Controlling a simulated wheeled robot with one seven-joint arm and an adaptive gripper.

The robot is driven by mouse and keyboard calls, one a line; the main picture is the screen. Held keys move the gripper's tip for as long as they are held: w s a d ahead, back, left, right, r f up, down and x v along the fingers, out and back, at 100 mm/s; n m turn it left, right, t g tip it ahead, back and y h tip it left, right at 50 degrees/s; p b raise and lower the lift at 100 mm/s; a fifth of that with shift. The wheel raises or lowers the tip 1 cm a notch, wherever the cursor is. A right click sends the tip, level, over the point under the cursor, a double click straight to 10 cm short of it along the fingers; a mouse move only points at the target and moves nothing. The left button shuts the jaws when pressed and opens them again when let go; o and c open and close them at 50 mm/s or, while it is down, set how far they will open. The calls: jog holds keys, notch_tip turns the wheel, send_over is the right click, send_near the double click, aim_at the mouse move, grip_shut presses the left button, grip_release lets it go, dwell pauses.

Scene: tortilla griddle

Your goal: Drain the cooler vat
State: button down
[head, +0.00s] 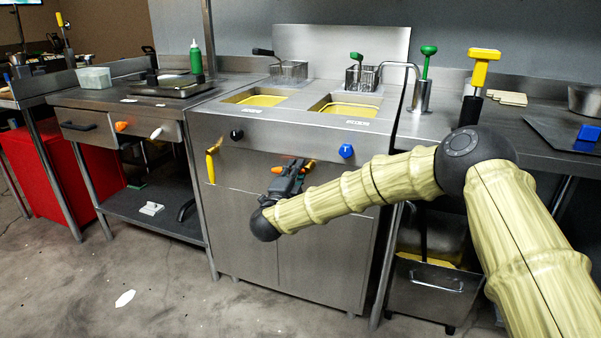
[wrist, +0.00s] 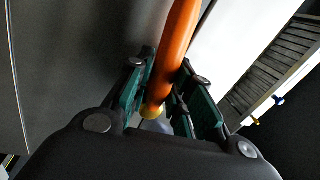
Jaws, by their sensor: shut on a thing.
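The steel fryer (head: 290,225) has a left vat (head: 256,100) and a right vat (head: 346,106), both holding yellow oil. Labels in front of the vats are too small to read, so I cannot tell which is cooler. A yellow drain handle (head: 211,168) hangs on the left of the fryer front. My gripper (head: 297,168) is at the fryer front, below the right vat, shut on an orange handle (head: 310,165). In the wrist view the orange handle (wrist: 180,40) runs between the green-padded fingers (wrist: 168,100). The handle's pivot is mostly hidden.
A black knob (head: 237,134) and a blue knob (head: 346,151) sit on the fryer's front panel. Fry baskets (head: 290,72) stand behind the vats. A steel bin (head: 435,290) is under the right counter. Open floor (head: 170,275) lies in front at the left.

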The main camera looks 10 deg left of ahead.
jog(key=shift+d+f, duration=0.1)
jog(key=shift+d, duration=0.15)
jog(key=c, duration=1.4)
grip_release()
jog(key=shift+c, duration=0.2)
jog(key=shift+o, duration=0.9)
jog(key=shift+d, duration=0.15)
jog(key=shift+a, duration=0.3)
jog(key=v, duration=1.2)
jog(key=shift+a, duration=0.1)
